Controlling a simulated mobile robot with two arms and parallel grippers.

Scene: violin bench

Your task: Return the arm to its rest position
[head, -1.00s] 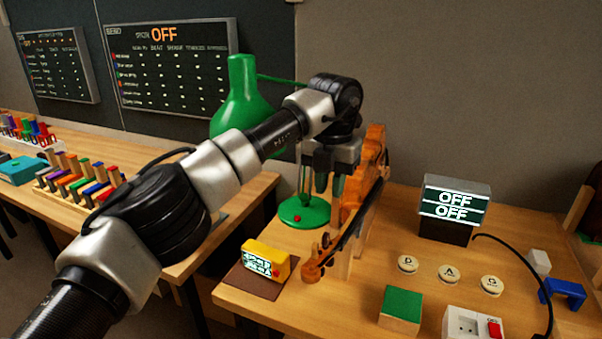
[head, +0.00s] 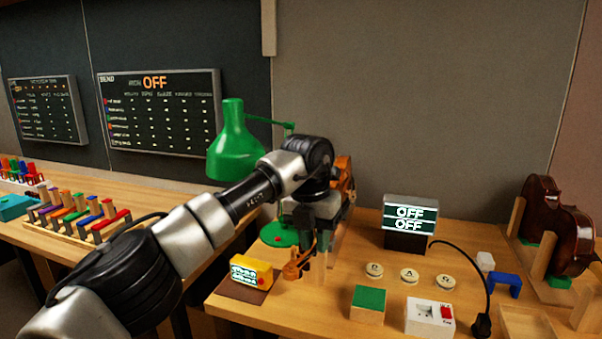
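My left arm reaches in from the lower left, and its gripper (head: 315,256) points down over the near end of the bench. Its fingers look parted, with nothing seen between them. An orange-brown violin (head: 346,174) stands behind the gripper and is mostly hidden by it. The violin's scroll end (head: 294,266) shows just left of the fingers. I cannot tell whether the fingers touch the violin. My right gripper is not in view.
A green lamp (head: 236,150) stands behind my arm. A yellow meter (head: 250,271), an OFF display (head: 410,214), round buttons (head: 410,275), a green-topped block (head: 368,303) and a switch box (head: 430,317) are on the bench. A dark violin (head: 560,230) stands at right.

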